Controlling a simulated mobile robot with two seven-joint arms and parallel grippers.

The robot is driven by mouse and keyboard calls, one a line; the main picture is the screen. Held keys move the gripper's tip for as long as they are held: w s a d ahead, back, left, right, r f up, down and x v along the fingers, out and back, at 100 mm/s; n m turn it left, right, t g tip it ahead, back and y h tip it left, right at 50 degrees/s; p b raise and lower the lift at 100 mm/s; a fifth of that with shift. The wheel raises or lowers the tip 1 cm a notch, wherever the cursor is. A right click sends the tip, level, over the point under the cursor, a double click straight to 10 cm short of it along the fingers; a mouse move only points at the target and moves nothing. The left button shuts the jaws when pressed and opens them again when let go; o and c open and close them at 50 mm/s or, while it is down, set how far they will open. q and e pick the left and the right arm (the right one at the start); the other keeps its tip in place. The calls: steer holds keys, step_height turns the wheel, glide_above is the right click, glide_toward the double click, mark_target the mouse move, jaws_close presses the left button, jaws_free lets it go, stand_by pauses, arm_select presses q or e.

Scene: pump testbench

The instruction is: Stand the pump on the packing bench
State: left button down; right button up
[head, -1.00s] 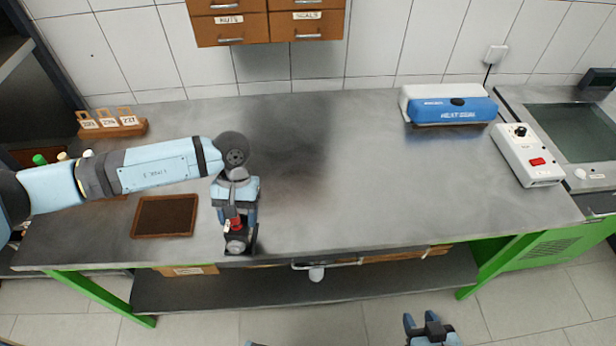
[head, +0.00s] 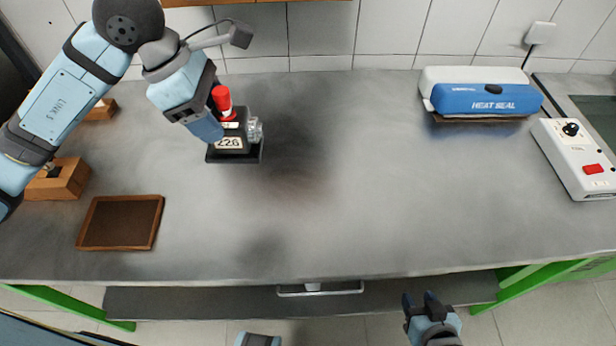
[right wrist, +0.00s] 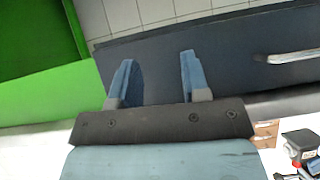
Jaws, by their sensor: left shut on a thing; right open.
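The pump (head: 233,135) is a dark unit on a flat black base, with a red cap, a silver round fitting on its right and a label reading 226. It is upright over the back left of the grey packing bench (head: 350,190). My left gripper (head: 214,122) is shut on the pump from its left side, hiding part of it. I cannot tell whether the base touches the bench. My right gripper (head: 428,302) is open and empty in front of the bench's front edge. Its two spread fingers also show in the right wrist view (right wrist: 157,78).
A brown tray (head: 84,222) lies at the bench's left front, with wooden blocks (head: 58,180) behind it. A blue heat sealer (head: 480,98) stands at the back right, beside a white control box (head: 580,160). The bench's middle is clear.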

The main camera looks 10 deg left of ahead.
arm_select(q)
steer(key=shift+r+n, duration=0.2)
steer(key=shift+n, duration=0.1)
step_height(320, 180, down, 20)
steer(key=shift+r, duration=0.1)
stand_by(0.5)
steer(key=shift+f+b, duration=0.25)
steer(key=shift+b, duration=0.2)
steer(key=shift+c, duration=1.6)
jaws_free()
steer(key=shift+r, duration=0.1)
steer(key=v, duration=1.2)
steer(key=shift+s, duration=0.25)
